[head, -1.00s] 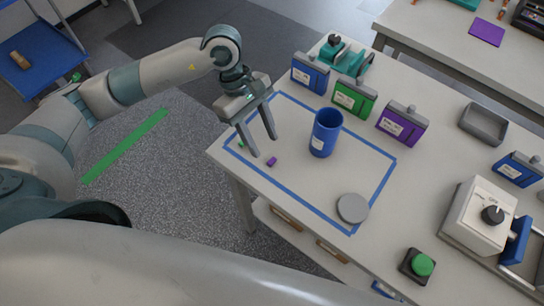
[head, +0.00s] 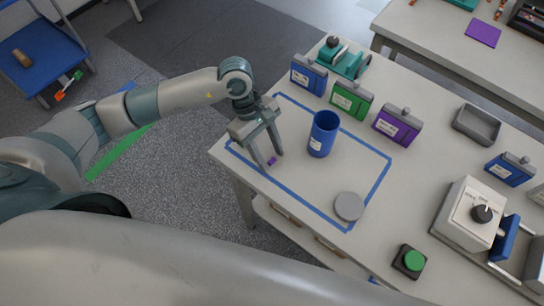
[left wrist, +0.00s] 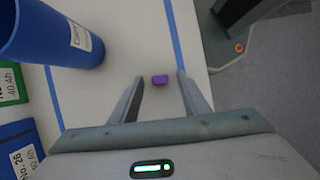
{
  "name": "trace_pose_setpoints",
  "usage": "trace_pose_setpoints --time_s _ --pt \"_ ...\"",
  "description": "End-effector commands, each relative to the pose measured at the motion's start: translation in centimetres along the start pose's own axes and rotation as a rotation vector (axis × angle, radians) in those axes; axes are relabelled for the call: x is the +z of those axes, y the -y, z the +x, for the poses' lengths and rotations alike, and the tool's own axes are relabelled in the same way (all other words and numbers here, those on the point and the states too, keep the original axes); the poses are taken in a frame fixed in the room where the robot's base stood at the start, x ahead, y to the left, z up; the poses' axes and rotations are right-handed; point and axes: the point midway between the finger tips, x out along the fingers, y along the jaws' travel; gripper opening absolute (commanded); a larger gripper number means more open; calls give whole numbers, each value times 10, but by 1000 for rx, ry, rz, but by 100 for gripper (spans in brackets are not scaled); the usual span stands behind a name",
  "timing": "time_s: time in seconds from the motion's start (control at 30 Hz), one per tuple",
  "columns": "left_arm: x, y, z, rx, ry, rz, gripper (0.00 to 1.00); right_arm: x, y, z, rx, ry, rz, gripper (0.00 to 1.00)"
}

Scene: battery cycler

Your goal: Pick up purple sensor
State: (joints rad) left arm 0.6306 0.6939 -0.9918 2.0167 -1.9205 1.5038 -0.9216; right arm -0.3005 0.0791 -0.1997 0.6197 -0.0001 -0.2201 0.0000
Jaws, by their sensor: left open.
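The purple sensor (head: 272,161) is a small block lying on the table inside the blue tape outline, near its left edge. It also shows in the left wrist view (left wrist: 160,79), between and just beyond the two fingertips. My left gripper (head: 269,162) is open and empty, pointing down with its fingers around the sensor's place in the head view. I cannot tell how high the fingertips are above the table. My right gripper is not in view.
A blue cup (head: 322,134) stands right of the gripper, and a grey disc (head: 348,206) lies near the front tape. Blue, green (head: 351,100) and purple (head: 397,126) labelled cases stand behind. A green button (head: 413,260) is at the front right.

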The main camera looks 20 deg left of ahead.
Motion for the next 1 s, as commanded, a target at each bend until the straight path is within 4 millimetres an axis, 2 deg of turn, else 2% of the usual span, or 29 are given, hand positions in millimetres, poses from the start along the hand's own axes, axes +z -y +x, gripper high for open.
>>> trace_pose_setpoints --time_s 0.5,0.53,0.7,1.0 --pt "0 0 3 0 0 0 42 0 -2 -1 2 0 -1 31" --pt "0 0 3 0 0 0 37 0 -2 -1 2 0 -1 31" --pt "0 0 3 0 0 0 0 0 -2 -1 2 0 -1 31" --pt "0 0 3 0 0 0 0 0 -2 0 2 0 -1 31"
